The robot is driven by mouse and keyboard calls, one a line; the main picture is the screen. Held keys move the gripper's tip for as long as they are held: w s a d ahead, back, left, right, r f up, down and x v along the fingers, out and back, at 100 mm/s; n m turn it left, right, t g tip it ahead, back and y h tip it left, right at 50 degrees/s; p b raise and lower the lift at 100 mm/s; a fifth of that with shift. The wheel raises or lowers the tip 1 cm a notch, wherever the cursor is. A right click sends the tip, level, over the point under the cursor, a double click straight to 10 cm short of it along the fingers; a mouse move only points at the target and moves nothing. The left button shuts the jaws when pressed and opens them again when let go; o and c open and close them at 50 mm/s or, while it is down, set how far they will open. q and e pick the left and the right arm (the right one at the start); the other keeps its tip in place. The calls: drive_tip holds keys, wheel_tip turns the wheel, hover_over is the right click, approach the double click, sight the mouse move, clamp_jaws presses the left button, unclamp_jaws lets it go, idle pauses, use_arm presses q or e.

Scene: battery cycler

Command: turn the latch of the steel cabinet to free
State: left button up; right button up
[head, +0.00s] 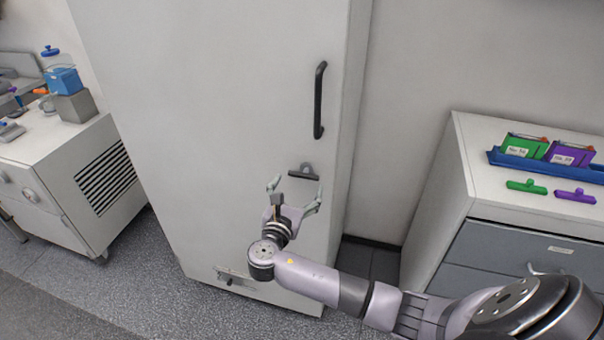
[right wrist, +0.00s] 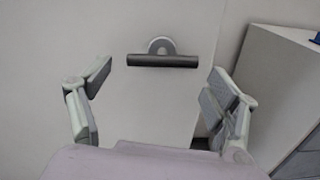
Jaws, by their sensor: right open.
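The steel cabinet (head: 215,110) is tall and light grey, in the middle of the head view, with its door shut. Its latch (head: 304,172) is a dark horizontal bar on a grey round plate, below the black upright handle (head: 319,100). In the right wrist view the latch (right wrist: 162,60) lies level, ahead of my fingers and between them. My right gripper (head: 294,192) is open and empty, just below and in front of the latch. It also shows in the right wrist view (right wrist: 157,88), its fingers apart and not touching the bar. My left gripper is not in view.
A white drawer cabinet (head: 450,190) stands at the right, with a blue tray (head: 510,165), green clip (head: 527,187) and purple clip (head: 575,197) on top. A low white unit (head: 70,180) stands at the left. A small fitting (head: 235,280) is low on the door.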

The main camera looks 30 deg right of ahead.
sight(302, 177)
drive_tip(key=shift+x, duration=2.3)
drive_tip(key=c, duration=0.9)
drive_tip(key=shift+r, duration=0.1)
